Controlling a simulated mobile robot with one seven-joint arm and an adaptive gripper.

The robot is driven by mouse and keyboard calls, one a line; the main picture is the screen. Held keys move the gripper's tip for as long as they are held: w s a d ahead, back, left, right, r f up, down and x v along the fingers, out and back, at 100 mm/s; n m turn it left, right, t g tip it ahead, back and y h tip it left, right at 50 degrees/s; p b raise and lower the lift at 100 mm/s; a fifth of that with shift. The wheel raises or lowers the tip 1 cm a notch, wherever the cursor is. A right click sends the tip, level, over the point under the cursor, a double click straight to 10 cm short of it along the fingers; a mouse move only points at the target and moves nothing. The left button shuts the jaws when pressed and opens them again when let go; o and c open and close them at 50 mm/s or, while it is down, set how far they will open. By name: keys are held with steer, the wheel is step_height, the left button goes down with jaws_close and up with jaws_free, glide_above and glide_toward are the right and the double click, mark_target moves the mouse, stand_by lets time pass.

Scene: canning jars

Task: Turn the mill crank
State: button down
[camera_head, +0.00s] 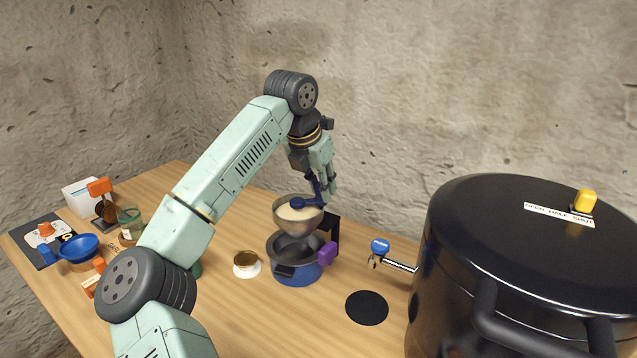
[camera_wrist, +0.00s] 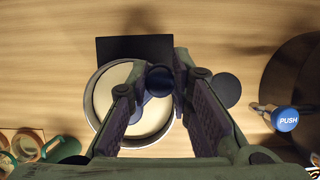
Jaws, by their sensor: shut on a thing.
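The mill (camera_head: 294,262) stands on the wooden table, with a blue base and a metal hopper (camera_head: 300,218) full of pale meal or flour. The hopper (camera_wrist: 104,122) shows as a round rim in the wrist view. A dark blue crank (camera_head: 303,203) lies across the hopper top, with an upright handle at its right end. My gripper (camera_head: 327,187) points down over the hopper's right side and is shut on the crank's handle. In the wrist view, the handle's round top (camera_wrist: 159,79) sits between the fingers of my gripper (camera_wrist: 161,85). The fingers hide part of the crank arm.
A large black canner (camera_head: 520,260) fills the right. A small cup (camera_head: 246,262) stands left of the mill. A blue bowl (camera_head: 80,247) is far left.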

steer(key=m, duration=0.2)
steer(key=s+m+g+h, duration=0.1)
steer(key=s+m+p, duration=0.1)
steer(key=m, duration=0.1)
steer(key=shift+s+a+m+g, duration=0.1)
steer(key=shift+s+m+g, duration=0.2)
steer(key=shift+g, duration=0.1)
steer(key=m, duration=0.1)
steer(key=s+a+m+g, duration=0.1)
steer(key=m, duration=0.1)
steer(key=s+m+g, duration=0.1)
steer(key=m, duration=0.1)
steer(key=shift+a+h, duration=0.15)
steer(key=shift+h, duration=0.25)
steer(key=m, duration=0.1)
steer(key=a+m+g, duration=0.1)
steer(key=m, duration=0.1)
steer(key=s+m, duration=0.1)
steer(key=shift+a+m+g, duration=0.35)
steer(key=shift+m+g, duration=0.05)
steer(key=shift+s+a+m+g+y, duration=0.1)
steer(key=shift+a+m+g+y, duration=0.4)
steer(key=shift+m, duration=0.75)
steer(key=shift+s+a+m+g+y, duration=0.1)
steer(key=shift+a+m+g+y, duration=0.15)
steer(key=shift+a+m, duration=0.7)
steer(key=shift+d+m, duration=0.3)
steer(key=shift+m, duration=0.1)
